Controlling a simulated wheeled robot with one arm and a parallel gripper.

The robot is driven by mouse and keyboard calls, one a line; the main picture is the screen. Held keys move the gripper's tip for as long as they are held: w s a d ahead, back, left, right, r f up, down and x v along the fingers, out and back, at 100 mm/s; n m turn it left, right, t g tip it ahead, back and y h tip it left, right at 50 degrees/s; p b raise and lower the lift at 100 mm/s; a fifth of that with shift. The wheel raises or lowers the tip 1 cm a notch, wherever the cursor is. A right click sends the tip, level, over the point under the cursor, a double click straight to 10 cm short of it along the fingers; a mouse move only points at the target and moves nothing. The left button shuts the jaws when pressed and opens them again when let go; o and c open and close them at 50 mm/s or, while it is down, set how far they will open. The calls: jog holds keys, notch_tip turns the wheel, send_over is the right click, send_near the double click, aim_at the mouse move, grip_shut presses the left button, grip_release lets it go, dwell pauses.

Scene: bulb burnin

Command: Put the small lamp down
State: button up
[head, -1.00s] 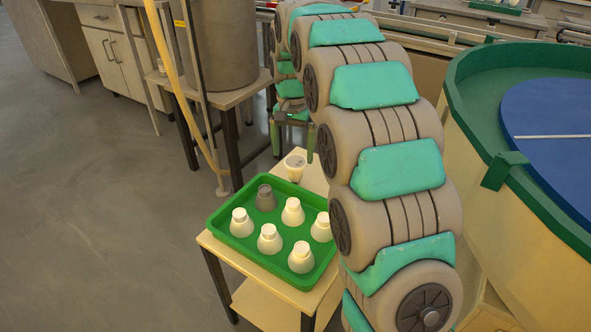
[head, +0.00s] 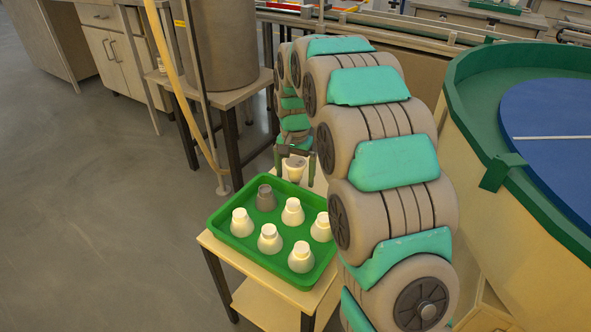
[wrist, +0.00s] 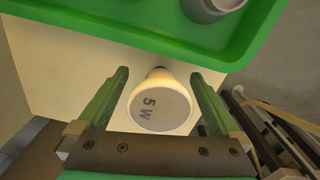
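The small lamp (head: 296,167), white with a flat round face, stands on the wooden table (head: 213,244) just behind the green tray. In the wrist view the lamp (wrist: 160,109) shows "5 W" on its face. My gripper (wrist: 160,74) is open, with one finger on each side of the lamp. A gap shows between the lamp and each finger, so it is not gripped. In the head view my gripper (head: 295,166) is low around the lamp. The lamp's underside is hidden.
The green tray (head: 228,250) holds several white lamps and one grey lamp (head: 265,197); its edge (wrist: 235,55) lies close beyond the small lamp. A grey drum (head: 218,45) on a stand is behind. A round green-rimmed table (head: 545,200) stands at the right.

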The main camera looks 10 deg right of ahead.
jog(key=shift+r, duration=0.1)
jog(key=c, duration=1.4)
